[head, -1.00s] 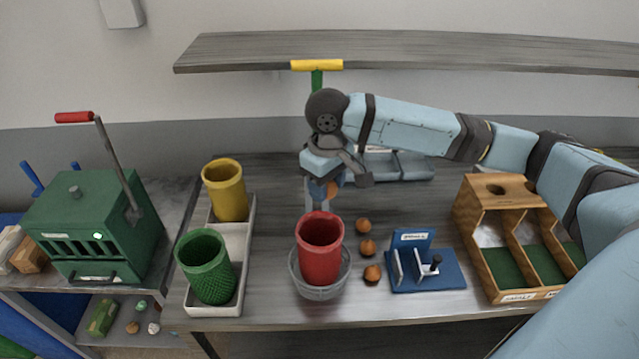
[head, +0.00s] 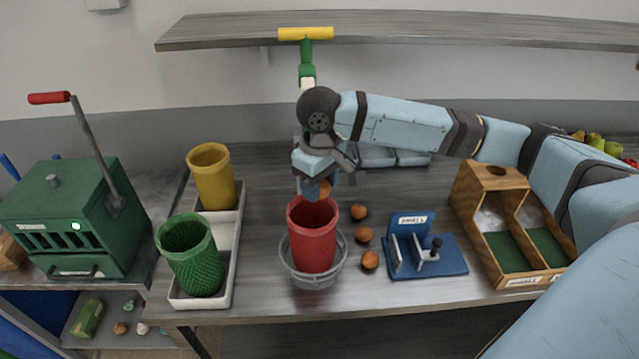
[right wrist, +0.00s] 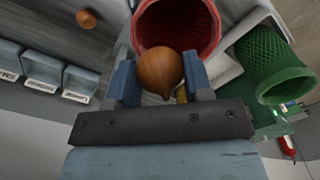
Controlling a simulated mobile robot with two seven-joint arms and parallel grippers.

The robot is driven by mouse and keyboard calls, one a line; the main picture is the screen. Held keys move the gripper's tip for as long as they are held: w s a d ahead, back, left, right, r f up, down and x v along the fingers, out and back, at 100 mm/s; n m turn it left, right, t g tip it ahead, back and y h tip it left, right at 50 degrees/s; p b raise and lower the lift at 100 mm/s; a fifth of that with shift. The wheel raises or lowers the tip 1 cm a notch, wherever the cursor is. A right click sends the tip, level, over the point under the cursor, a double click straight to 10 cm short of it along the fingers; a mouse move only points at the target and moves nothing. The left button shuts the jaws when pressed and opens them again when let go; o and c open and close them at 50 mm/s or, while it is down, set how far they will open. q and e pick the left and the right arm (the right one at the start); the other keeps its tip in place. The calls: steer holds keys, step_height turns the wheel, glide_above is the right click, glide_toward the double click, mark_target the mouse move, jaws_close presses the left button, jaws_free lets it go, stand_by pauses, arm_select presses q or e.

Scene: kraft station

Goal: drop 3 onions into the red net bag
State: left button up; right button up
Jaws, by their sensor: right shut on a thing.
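The red net bag (head: 312,240) stands open and upright in a grey wire basket (head: 318,282) at the middle front of the table. My right gripper (head: 318,192) is shut on an onion (right wrist: 160,72) and holds it at the far rim of the bag; the onion also shows in the head view (head: 324,188). In the right wrist view the red bag's mouth (right wrist: 180,22) lies just beyond the held onion. Three loose onions (head: 363,235) lie in a row on the table right of the bag. The bag's inside is mostly hidden. My left gripper is out of view.
A green net bag (head: 193,258) and a yellow one (head: 211,176) stand in a white tray (head: 232,262) on the left. A blue stand (head: 428,262) and a wooden sorting box (head: 495,177) are on the right. A green press (head: 65,215) stands far left.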

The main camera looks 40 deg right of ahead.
steer(key=o, duration=1)
steer(key=shift+c, duration=0.2)
step_height(320, 180, up, 14)
